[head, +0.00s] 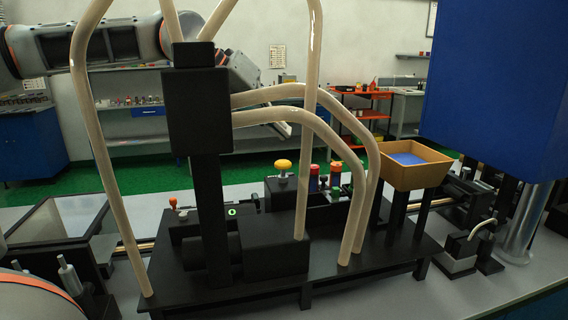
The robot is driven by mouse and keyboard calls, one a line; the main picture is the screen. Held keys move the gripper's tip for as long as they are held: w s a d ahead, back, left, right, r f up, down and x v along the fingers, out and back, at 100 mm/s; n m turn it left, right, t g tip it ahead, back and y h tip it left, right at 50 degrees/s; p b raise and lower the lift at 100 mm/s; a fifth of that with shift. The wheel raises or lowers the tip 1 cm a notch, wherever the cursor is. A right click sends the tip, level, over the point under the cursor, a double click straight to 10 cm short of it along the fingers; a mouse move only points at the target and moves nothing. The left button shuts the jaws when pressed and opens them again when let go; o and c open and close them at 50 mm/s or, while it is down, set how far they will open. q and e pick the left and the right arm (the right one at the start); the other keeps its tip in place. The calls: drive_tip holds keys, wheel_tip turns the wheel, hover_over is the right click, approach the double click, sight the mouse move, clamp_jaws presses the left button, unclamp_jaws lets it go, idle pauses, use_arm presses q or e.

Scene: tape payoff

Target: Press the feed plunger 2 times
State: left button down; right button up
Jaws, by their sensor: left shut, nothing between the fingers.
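A yellow round-topped knob (283,165) on a short stem, which looks like the feed plunger, stands on a dark block in the middle of the machine. My left gripper (284,130) reaches in from the upper left, behind the black post and pale tubes, which partly hide it. Its fingers look shut and empty, and their tips appear just above the knob, seemingly apart from it. The exact gap is hard to judge. My right gripper is not in view.
Pale bent tubes (300,118) and a black upright post (209,190) stand in front of the knob. To its right are red-and-green capped cylinders (335,174) and a tan tray (416,176) with blue contents. A large blue box (495,80) fills the upper right.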

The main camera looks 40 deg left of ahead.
sight(280, 161)
use_arm(q)
wheel_tip(280, 161, down, 2)
drive_tip(key=shift+f+b, duration=0.2)
drive_tip(key=shift+b, duration=0.15)
drive_tip(key=shift+f, duration=0.6)
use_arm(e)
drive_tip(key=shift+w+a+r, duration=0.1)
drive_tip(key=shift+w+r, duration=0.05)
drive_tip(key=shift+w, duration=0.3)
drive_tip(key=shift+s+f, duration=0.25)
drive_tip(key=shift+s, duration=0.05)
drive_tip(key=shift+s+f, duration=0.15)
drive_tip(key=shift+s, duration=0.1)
use_arm(q)
drive_tip(key=shift+b, duration=0.3)
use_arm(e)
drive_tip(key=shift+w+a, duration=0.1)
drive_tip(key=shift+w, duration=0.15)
